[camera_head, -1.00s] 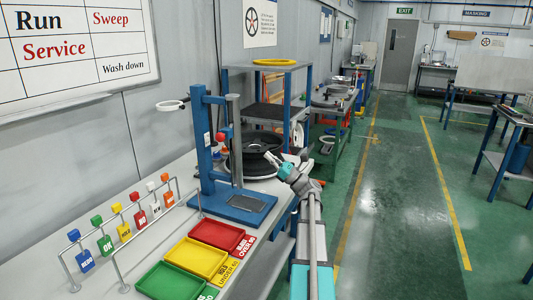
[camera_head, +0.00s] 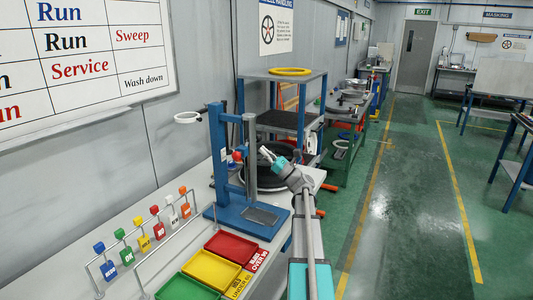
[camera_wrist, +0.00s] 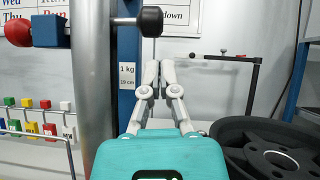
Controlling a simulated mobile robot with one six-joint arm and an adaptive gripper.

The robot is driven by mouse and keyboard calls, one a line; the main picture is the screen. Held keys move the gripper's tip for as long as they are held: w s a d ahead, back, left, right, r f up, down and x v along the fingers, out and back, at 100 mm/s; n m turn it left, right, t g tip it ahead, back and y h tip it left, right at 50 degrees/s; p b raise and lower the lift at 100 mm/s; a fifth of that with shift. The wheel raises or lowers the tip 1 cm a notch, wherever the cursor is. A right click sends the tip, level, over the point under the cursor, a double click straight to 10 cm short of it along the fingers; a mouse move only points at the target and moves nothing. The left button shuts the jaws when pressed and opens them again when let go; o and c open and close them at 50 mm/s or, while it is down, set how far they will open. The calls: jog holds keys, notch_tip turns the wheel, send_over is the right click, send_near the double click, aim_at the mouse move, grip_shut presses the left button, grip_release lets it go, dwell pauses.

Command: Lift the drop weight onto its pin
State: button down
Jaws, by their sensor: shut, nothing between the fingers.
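The drop tester is a blue stand (camera_head: 217,150) on the bench, with an upright grey metal tube (camera_head: 250,150) and a blue base with a dark plate. In the wrist view, the tube (camera_wrist: 90,90) stands close at left. A black knob (camera_wrist: 151,19) on a short metal rod sticks out to its right. A red ball (camera_wrist: 18,32) and blue block (camera_wrist: 47,31) sit on its left. I cannot tell which part is the drop weight or the pin. My gripper (camera_head: 265,153) is shut and empty, right of the tube; its fingertips (camera_wrist: 160,66) appear below the knob.
Black wheels (camera_head: 265,178) lie behind my gripper; one fills the lower right of the wrist view (camera_wrist: 270,150). Red (camera_head: 232,246), yellow (camera_head: 211,269) and green trays and a rack of coloured tags (camera_head: 144,243) stand nearer on the bench.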

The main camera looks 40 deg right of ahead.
jog(key=shift+w+a+r+p, duration=0.1)
jog(key=shift+r+p, duration=0.5)
jog(key=shift+r, duration=0.3)
notch_tip(320, 180, up, 2)
jog(key=shift+r+p, duration=0.1)
jog(key=shift+p, duration=1.05)
jog(key=shift+f, duration=0.25)
jog(key=w+f+b+v, duration=0.1)
jog(key=f+b+v, duration=0.1)
jog(key=b+v, duration=0.8)
jog(key=shift+v, duration=1.1)
jog(key=shift+a+f, duration=0.15)
jog(key=shift+f, duration=0.05)
